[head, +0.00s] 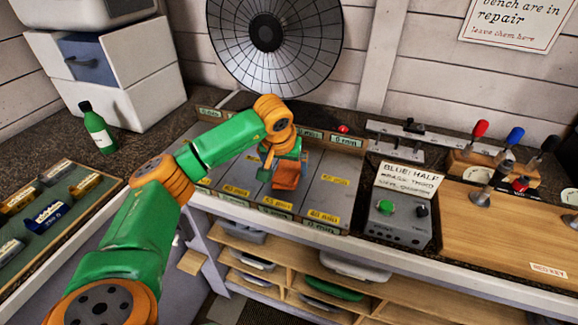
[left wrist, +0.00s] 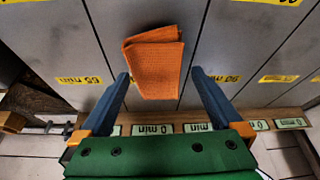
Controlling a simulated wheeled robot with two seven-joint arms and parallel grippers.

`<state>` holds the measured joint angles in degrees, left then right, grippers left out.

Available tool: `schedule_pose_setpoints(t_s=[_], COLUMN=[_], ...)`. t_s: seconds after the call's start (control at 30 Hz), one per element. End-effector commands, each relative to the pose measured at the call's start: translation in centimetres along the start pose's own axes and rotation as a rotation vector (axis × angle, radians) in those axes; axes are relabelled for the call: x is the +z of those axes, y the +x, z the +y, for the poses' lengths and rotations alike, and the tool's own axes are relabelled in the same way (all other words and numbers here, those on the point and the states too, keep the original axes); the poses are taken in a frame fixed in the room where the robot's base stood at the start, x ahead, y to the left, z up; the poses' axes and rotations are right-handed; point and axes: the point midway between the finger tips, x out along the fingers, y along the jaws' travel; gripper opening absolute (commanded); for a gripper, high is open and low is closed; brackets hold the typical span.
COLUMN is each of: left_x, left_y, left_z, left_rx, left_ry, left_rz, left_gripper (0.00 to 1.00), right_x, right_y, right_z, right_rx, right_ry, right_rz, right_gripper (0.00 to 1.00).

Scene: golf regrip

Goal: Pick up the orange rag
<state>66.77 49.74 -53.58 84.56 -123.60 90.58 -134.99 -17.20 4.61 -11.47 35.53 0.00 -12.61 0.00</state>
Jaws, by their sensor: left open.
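The orange rag (left wrist: 153,66) lies folded on a grey panel marked with yellow minute labels. It also shows in the head view (head: 286,177), just below my left gripper, which partly hides it. In the left wrist view my left gripper (left wrist: 158,84) is open, with its two blue fingers on either side of the rag's near end. I see no finger touching the rag; whether the fingertips are level with it, I cannot tell. My right gripper is in neither view.
The grey panel (head: 233,175) is split into lanes with a low labelled rim. A grey control box (head: 399,218) with a sign stands to its right. A green bottle (head: 98,128) stands at the left. A rack of coloured-handled tools (head: 493,172) is at the right.

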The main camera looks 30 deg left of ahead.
Motion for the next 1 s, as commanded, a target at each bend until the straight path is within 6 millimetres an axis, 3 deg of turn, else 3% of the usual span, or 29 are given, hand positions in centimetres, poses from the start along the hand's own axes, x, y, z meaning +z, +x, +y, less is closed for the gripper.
schedule_pose_setpoints(t_s=[0.17,0.27,0.47,0.83,1.0], left_x=[0.0,0.0,0.0,-0.2,-0.9], left_y=[0.2,0.2,0.2,-0.4,-3.5], left_z=[0.0,0.0,0.0,0.1,0.1], left_rx=[0.001,0.002,0.002,0.004,0.006], left_ry=[0.000,-0.001,-0.001,-0.002,-0.001], left_rz=[0.001,0.001,0.000,0.003,0.007], left_gripper=[1.00,0.78,0.24,0.23,0.23], right_x=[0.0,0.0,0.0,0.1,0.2], right_y=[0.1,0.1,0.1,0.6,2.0], right_z=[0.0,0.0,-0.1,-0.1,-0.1], right_rx=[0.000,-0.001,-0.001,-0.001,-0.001], right_ry=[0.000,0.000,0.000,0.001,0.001], right_rz=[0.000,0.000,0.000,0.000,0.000], right_gripper=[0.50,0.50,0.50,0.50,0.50])
